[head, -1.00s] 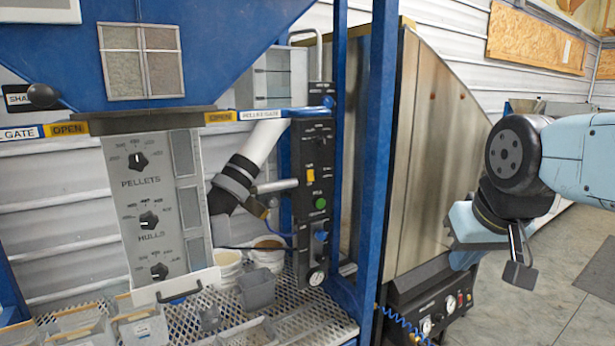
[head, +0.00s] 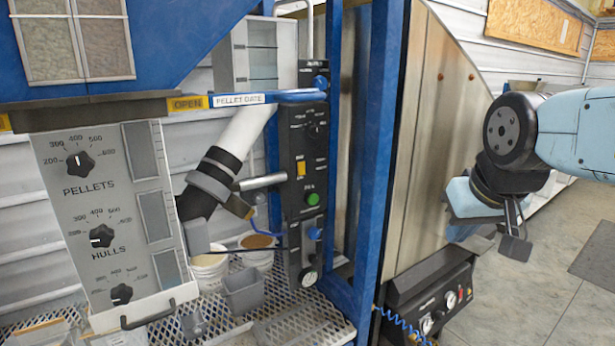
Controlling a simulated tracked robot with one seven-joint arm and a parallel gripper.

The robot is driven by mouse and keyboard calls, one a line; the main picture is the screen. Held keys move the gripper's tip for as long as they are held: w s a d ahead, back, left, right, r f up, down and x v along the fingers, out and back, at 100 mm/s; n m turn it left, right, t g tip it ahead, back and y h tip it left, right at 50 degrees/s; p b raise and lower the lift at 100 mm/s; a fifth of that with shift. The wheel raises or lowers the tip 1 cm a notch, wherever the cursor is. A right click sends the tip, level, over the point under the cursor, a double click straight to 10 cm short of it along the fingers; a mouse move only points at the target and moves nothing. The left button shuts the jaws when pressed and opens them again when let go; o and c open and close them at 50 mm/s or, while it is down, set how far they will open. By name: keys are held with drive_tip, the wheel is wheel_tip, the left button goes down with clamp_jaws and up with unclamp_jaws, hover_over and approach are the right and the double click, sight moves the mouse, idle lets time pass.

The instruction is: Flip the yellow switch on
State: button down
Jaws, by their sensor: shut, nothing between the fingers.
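My gripper (head: 515,246) is at the right, shut and empty, pointing down. It is well apart from the panel, with the blue post and the metal hopper side between them in the picture.
A blue upright post (head: 378,150) stands just right of the panel. A grey pipe (head: 262,182) meets the panel's left side. A blue gate handle (head: 300,96) crosses above. A metal hopper (head: 430,150) stands behind. Buckets (head: 208,270) are below left. Open floor (head: 530,310) lies at right.

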sight(302, 174)
drive_tip(key=w+a+f+n+t+y, duration=0.1)
drive_tip(key=w+n+t, duration=0.3)
drive_tip(key=w, duration=0.7)
drive_tip(key=w+a+n+t, duration=0.1)
drive_tip(key=w+a+n, duration=0.1)
drive_tip(key=w+n, duration=0.7)
drive_tip(key=w+a+f+n+t+y, duration=0.1)
drive_tip(key=w+a+f+n+y, duration=0.1)
drive_tip(key=w+a+n+y, duration=0.2)
drive_tip(key=w+a+f+n+t+y, duration=0.1)
drive_tip(key=w+a+f+n+y, duration=0.2)
drive_tip(key=w+a+n, duration=0.4)
drive_tip(key=shift+w+a+f+t+y, duration=0.35)
drive_tip(key=shift+w+a+y, duration=0.4)
drive_tip(key=shift+a, duration=0.45)
drive_tip(key=shift+w, duration=0.1)
drive_tip(key=x, duration=1.4)
drive_tip(key=shift+r, duration=0.1)
